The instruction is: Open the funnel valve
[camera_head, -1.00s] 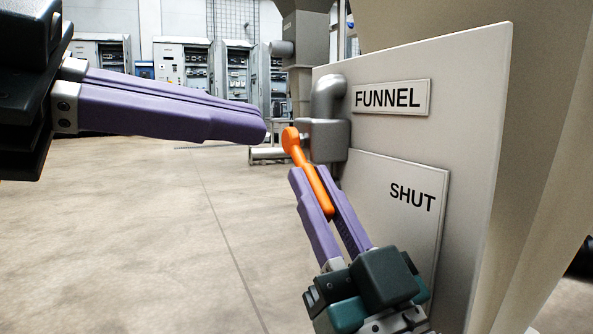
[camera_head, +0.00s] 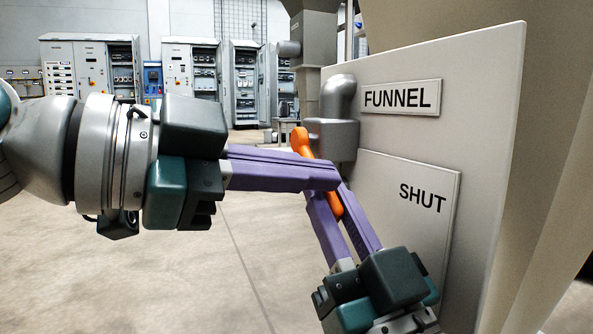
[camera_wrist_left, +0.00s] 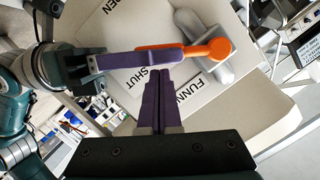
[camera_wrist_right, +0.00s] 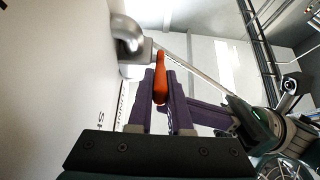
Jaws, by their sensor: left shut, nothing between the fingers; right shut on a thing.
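The funnel valve's orange lever (camera_head: 300,141) hangs from a grey valve body (camera_head: 332,138) and slants down to the right, towards the SHUT plate (camera_head: 415,198). My right gripper (camera_head: 328,196) is shut on the lever's lower part; the lever also shows between its fingers in the right wrist view (camera_wrist_right: 160,82). My left gripper (camera_head: 336,178) is shut and empty, and in the head view it crosses in front of the lever and the right fingertips. In the left wrist view its fingertips (camera_wrist_left: 158,72) point at the lever (camera_wrist_left: 205,48). I cannot tell whether they touch it.
The FUNNEL sign (camera_head: 402,97) is fixed to the beige panel (camera_head: 485,130) beside the valve. In the left wrist view, a partly cropped OPEN label (camera_wrist_left: 118,8) is beyond the right gripper. Electrical cabinets (camera_head: 190,70) stand far behind. The floor at left is clear.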

